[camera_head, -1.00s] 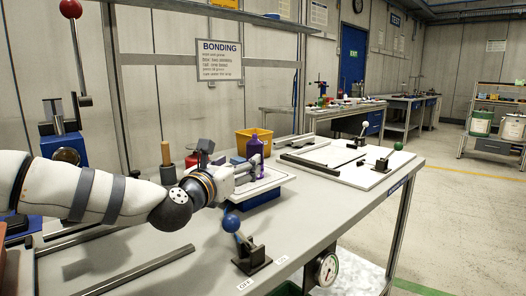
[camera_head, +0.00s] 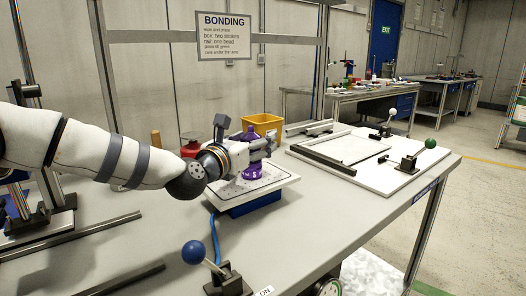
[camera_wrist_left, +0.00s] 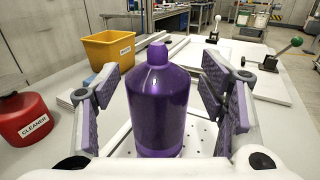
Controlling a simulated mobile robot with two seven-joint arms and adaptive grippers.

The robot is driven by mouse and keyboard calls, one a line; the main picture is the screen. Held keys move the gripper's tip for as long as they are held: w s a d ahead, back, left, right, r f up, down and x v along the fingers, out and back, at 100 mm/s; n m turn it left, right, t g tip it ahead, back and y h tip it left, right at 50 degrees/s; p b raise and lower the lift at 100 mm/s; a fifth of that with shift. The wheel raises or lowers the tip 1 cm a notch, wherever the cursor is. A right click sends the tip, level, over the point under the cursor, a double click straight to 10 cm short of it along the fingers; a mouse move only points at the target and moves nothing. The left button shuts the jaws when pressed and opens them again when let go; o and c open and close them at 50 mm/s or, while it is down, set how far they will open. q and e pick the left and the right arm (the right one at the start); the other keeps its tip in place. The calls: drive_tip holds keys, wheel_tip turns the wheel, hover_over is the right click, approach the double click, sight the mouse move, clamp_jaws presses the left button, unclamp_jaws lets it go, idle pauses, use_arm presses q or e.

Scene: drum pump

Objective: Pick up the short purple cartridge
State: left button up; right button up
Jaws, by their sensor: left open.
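The short purple cartridge (camera_head: 252,173) stands upright on a white perforated plate at the middle of the table. In the left wrist view the cartridge (camera_wrist_left: 157,105) fills the centre, with a rounded shoulder and a short cap. My left gripper (camera_head: 262,150) reaches in from the left at the cartridge's height. In the wrist view its two padded fingers (camera_wrist_left: 165,100) stand open on either side of the cartridge, with visible gaps between pads and cartridge. In the head view the gripper hides part of the cartridge. My right gripper is not in view.
A yellow bin (camera_head: 266,124) and a red cleaner container (camera_wrist_left: 24,118) stand close by. The white plate (camera_head: 280,183) sits on a blue base. A blue-knobbed lever (camera_head: 194,252) is in front. A white board with clamps (camera_head: 350,150) lies to the right.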

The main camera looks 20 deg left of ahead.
use_arm(q)
drive_tip(key=shift+s+r, duration=0.25)
drive_tip(key=shift+s+a, duration=0.1)
drive_tip(key=shift+a, duration=0.05)
drive_tip(key=shift+c, duration=0.6)
drive_tip(key=c, duration=1.3)
